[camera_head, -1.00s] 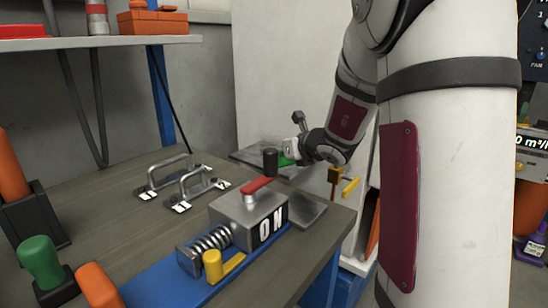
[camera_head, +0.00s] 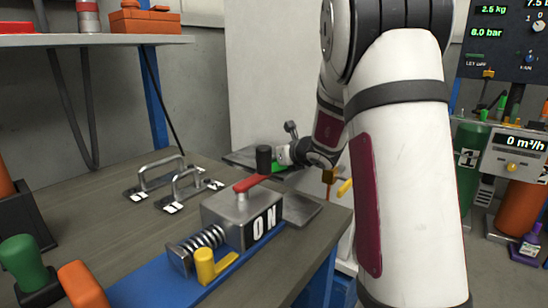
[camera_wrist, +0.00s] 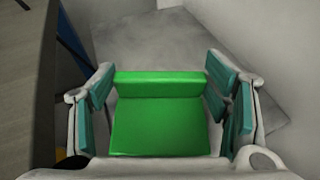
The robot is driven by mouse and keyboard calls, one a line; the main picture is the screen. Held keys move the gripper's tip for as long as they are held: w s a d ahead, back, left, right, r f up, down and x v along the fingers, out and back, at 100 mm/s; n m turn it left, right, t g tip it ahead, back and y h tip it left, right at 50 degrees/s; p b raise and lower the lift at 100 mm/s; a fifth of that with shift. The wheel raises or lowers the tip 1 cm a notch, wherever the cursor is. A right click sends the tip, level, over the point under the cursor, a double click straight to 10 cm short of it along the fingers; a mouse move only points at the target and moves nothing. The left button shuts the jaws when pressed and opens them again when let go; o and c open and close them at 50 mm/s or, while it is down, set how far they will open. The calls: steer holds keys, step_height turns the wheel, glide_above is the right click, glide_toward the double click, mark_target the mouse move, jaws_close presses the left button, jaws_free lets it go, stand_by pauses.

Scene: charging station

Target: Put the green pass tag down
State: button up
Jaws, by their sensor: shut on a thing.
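The green pass tag (camera_wrist: 160,125) fills the middle of the wrist view, between the teal-padded fingers of my gripper (camera_wrist: 160,95). My gripper is shut on it. In the head view my gripper (camera_head: 283,157) is small and far off, past the metal ON box, with a bit of the green tag (camera_head: 278,168) showing at its tip. A grey metal plate (camera_head: 241,157) lies near the gripper, by the wall. Whether the tag touches this plate I cannot tell.
On the workbench (camera_head: 110,225) stand the ON box (camera_head: 235,212) with a red lever, two metal handles (camera_head: 160,172), a yellow lever (camera_head: 207,265) and a green knob (camera_head: 22,260). A black cylinder (camera_head: 263,160) stands close to my gripper. A gauge console (camera_head: 510,150) is at right.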

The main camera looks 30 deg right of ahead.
steer(key=shift+f, duration=0.15)
steer(key=o, duration=0.9)
steer(key=shift+o, duration=0.2)
steer(key=shift+s+r, duration=0.15)
steer(key=shift+r, duration=0.15)
steer(key=p+v, duration=0.2)
steer(key=v, duration=0.5)
